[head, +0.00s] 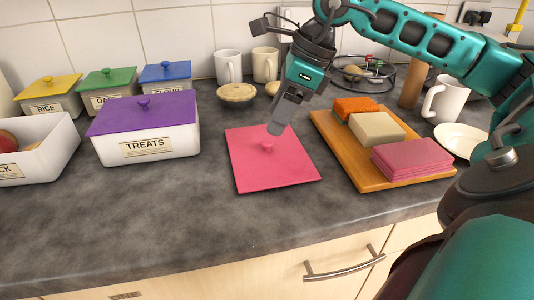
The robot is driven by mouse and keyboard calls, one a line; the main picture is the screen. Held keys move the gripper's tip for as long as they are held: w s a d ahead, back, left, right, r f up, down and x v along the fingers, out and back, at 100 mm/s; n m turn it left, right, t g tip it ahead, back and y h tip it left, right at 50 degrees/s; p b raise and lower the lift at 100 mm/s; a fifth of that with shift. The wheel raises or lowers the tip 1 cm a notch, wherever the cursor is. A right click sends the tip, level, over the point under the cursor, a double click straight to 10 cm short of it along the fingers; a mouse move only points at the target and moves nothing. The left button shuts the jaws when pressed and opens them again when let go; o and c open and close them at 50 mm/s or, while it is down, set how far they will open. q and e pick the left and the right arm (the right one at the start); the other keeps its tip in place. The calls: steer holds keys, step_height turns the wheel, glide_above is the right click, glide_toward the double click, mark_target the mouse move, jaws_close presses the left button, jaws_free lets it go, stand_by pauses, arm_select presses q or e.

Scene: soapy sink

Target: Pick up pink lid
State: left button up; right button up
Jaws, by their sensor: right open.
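The pink lid (269,173) lies flat on the grey counter, a square plate with a small round knob (267,146) near its middle. My right gripper (278,128) reaches down from above, with its fingertip at or just above the knob. I cannot tell whether it touches the knob. The gripper is open, seen nearly edge-on, so one finger hides the other. My left gripper is not in view.
A wooden board (346,148) with a sponge (357,108), a pale block (377,128) and pink cloths (412,158) is right of the lid. A purple-lidded TREATS box (147,146) is left. Pies (237,94) and mugs (228,66) stand behind. The front counter is clear.

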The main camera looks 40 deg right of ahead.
mark_target(265, 141)
steer(key=x, duration=0.5)
steer(key=shift+f+b, duration=0.2)
steer(key=shift+b, duration=0.15)
jaws_close()
